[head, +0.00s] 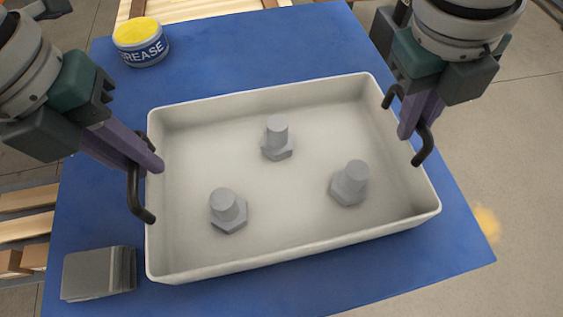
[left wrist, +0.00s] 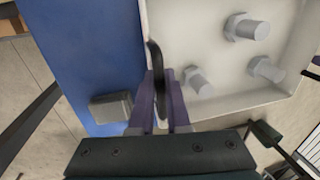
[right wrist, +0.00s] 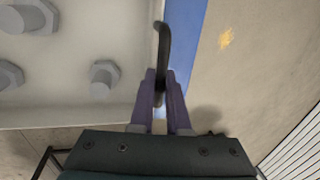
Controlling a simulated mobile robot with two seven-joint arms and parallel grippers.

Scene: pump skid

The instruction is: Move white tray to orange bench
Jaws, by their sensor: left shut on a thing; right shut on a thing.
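The white tray (head: 290,258) is in the middle of the head view, over a blue bench top (head: 240,50). It holds three grey hex bolts (head: 277,138), standing head down. My left gripper (head: 150,165) is shut on the tray's black left handle (head: 136,195); the left wrist view shows this handle (left wrist: 155,60) between the fingers. My right gripper (head: 412,128) is shut on the black right handle (head: 425,146); the right wrist view shows it (right wrist: 163,45) between the fingers. I cannot tell whether the tray touches the blue top. I see no orange bench.
A grease tin (head: 140,42) with a yellow lid stands at the back left of the blue top. A stack of grey plates (head: 98,273) lies at the front left. Wooden pallets (head: 25,215) lie at the left. Bare floor with a yellow stain (head: 486,224) is to the right.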

